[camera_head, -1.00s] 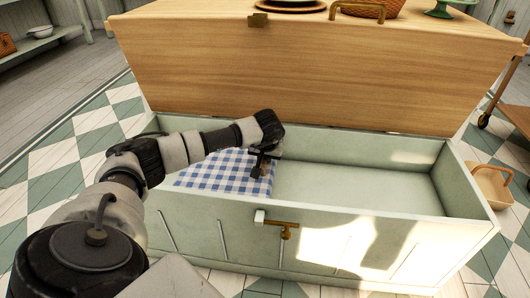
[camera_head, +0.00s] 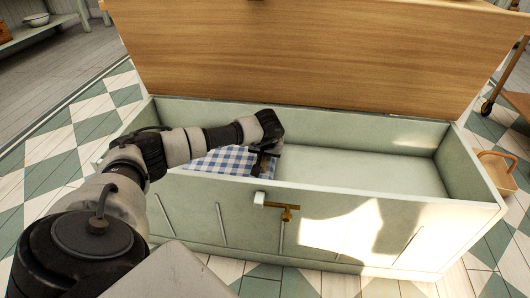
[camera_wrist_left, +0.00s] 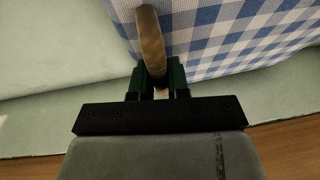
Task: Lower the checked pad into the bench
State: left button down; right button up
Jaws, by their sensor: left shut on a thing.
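The blue-and-white checked pad (camera_head: 222,159) is inside the left part of the open pale green bench (camera_head: 330,188). The bench's front wall hides its near part, and my arm covers some of it. My left gripper (camera_head: 262,168) is over the pad's right end. In the left wrist view, the gripper (camera_wrist_left: 160,92) is shut on a brown strap (camera_wrist_left: 150,40) at the edge of the checked pad (camera_wrist_left: 235,30). I cannot tell whether the pad touches the bench floor. My right gripper is not in view.
The bench's wooden lid (camera_head: 320,60) stands raised behind the opening. The right part of the bench floor (camera_head: 360,170) is bare. A brass latch (camera_head: 283,208) is on the front wall. A tan basket (camera_head: 496,172) sits on the floor to the right.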

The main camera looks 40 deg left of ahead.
pick_arm(q)
jog(key=shift+f, duration=0.1)
dwell(0.4)
jog(key=c, duration=1)
grip_release()
